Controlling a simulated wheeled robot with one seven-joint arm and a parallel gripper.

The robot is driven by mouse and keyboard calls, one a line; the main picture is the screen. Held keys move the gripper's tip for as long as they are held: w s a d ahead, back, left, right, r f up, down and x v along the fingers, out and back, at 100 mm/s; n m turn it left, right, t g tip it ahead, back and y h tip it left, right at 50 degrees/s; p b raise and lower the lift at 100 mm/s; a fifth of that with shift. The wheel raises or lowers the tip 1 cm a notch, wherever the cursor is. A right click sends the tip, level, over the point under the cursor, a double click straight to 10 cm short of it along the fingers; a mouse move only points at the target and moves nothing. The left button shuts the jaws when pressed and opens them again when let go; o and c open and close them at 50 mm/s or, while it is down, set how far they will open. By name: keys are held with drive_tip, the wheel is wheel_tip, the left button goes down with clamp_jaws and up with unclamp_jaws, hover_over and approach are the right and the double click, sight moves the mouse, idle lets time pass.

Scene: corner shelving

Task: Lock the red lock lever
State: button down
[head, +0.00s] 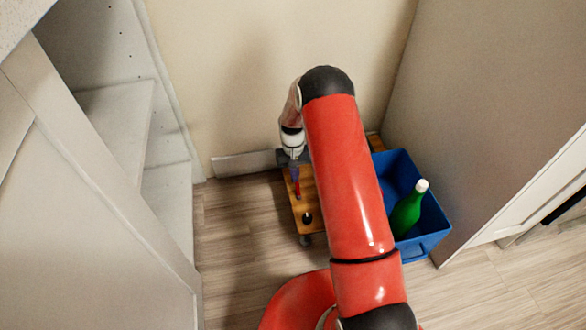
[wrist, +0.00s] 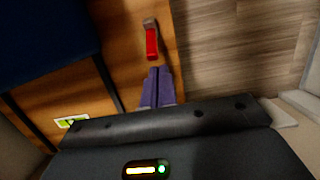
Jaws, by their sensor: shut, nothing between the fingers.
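The red lock lever (wrist: 152,43) sits on a wooden board (wrist: 125,20), with a grey mount at its top end in the wrist view. My gripper (wrist: 157,72) has its purple fingers together and empty, their tips just below the lever's lower end in that view. I cannot tell whether they touch it. In the head view the lever (head: 297,191) shows as a small red spot on the wooden board (head: 303,207), below my gripper (head: 294,178). My arm hides part of the board there.
A blue bin (head: 431,238) holding a green bottle (head: 408,211) stands right of the board. White shelving (head: 115,110) is at the left and a wall behind. A dark round item (head: 307,217) is on the board. Wood floor (head: 235,230) lies open at left.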

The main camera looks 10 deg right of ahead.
sight(297, 187)
drive_tip(key=shift+s+r, duration=0.2)
drive_tip(key=shift+s, duration=0.15)
drive_tip(key=shift+s+r+t, duration=0.25)
drive_tip(key=shift+s+t, duration=0.1)
drive_tip(key=shift+t, duration=0.35)
drive_tip(key=shift+s+r+t+b, duration=0.3)
drive_tip(key=shift+s+t+b, duration=0.35)
drive_tip(key=shift+t, duration=0.25)
drive_tip(key=shift+s+r, duration=0.2)
drive_tip(key=shift+s, duration=0.55)
drive_tip(key=shift+s+r+b, duration=0.1)
drive_tip(key=shift+s+b, duration=0.25)
drive_tip(key=shift+s, duration=0.5)
drive_tip(key=shift+r, duration=0.15)
drive_tip(key=shift+r+p, duration=0.5)
drive_tip(key=shift+r, duration=0.15)
